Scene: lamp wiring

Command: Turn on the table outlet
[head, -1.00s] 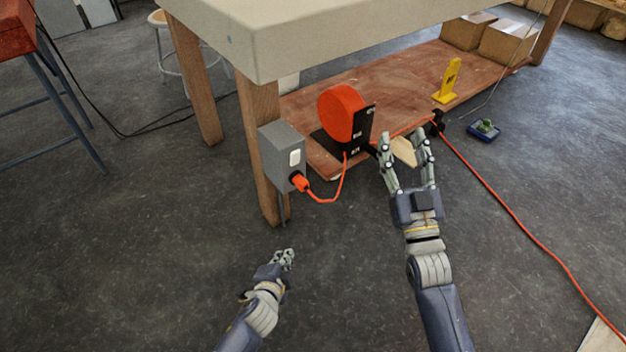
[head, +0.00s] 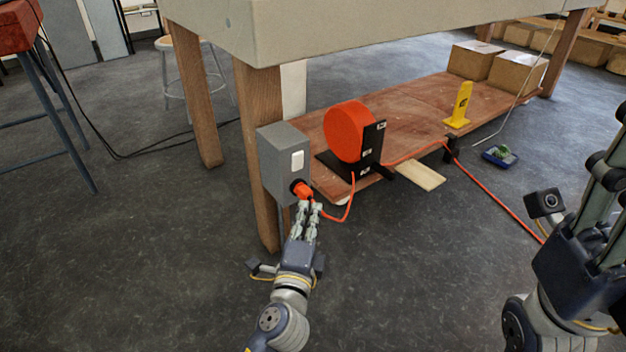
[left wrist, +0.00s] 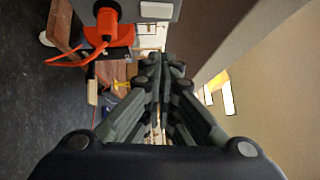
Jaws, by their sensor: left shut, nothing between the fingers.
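The table outlet is a grey box (head: 278,165) fixed to the front wooden table leg. It has a white rocker switch (head: 297,160) on its face, and an orange plug (head: 301,189) sits in it below the switch. My left gripper (head: 305,208) is shut and empty, just below and in front of the plug; I cannot tell whether it touches. In the left wrist view the plug (left wrist: 106,20) and part of the switch (left wrist: 156,10) show at the top, beyond the fingers (left wrist: 163,62). My right gripper is at the right edge, its fingertips cut off by the frame.
An orange cord reel (head: 347,130) stands on the table's low wooden shelf (head: 410,112), with its cord looping near my left gripper. A yellow stand (head: 460,106) and cardboard boxes (head: 517,74) are farther back. The floor at front left is clear.

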